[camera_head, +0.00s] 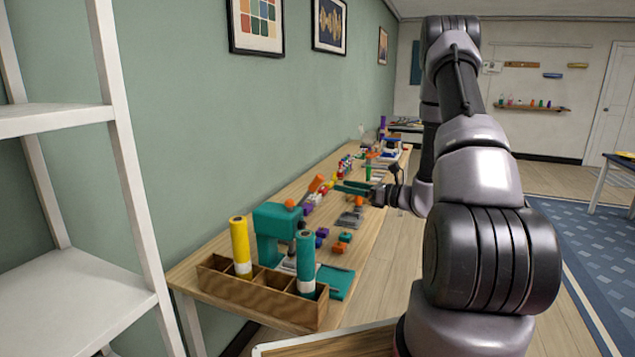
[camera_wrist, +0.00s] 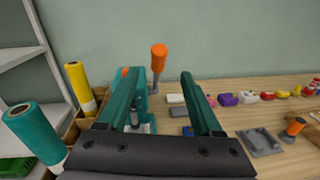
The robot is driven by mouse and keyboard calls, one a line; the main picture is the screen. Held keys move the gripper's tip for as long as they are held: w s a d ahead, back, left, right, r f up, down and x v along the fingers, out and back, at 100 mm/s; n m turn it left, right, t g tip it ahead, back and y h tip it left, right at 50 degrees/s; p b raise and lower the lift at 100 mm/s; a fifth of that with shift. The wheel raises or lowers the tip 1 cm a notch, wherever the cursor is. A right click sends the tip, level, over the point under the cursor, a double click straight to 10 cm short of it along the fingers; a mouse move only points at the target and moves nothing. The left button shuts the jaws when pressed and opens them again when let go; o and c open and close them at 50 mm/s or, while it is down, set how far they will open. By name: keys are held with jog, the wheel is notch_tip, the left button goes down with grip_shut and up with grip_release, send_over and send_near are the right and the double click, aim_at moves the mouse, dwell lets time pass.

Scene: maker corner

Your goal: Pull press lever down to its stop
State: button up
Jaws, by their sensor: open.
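The teal press (camera_head: 275,226) stands on the near end of the long workbench. In the wrist view its teal body (camera_wrist: 141,108) is partly hidden behind the left finger. Its lever has an orange grip (camera_wrist: 159,56) on a grey rod and stands up, slightly tilted. The orange grip also shows in the head view (camera_head: 316,183). My gripper (camera_wrist: 160,76) is open and empty, with two teal fingers apart. In the wrist view the lever appears between the fingertips, beyond them. In the head view my gripper (camera_head: 350,188) is to the right of the lever, apart from it.
A wooden divided box (camera_head: 262,297) holds a yellow roll (camera_head: 240,247) and a teal roll (camera_head: 306,263) at the workbench's near end. Small coloured parts and a grey fixture (camera_wrist: 262,142) lie along the bench (camera_head: 222,248). A white shelf (camera_head: 75,285) stands at left.

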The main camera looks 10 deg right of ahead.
aim_at(318, 181)
jog(key=x, duration=1)
jog(key=shift+a, duration=0.2)
grip_shut()
dwell(1.1)
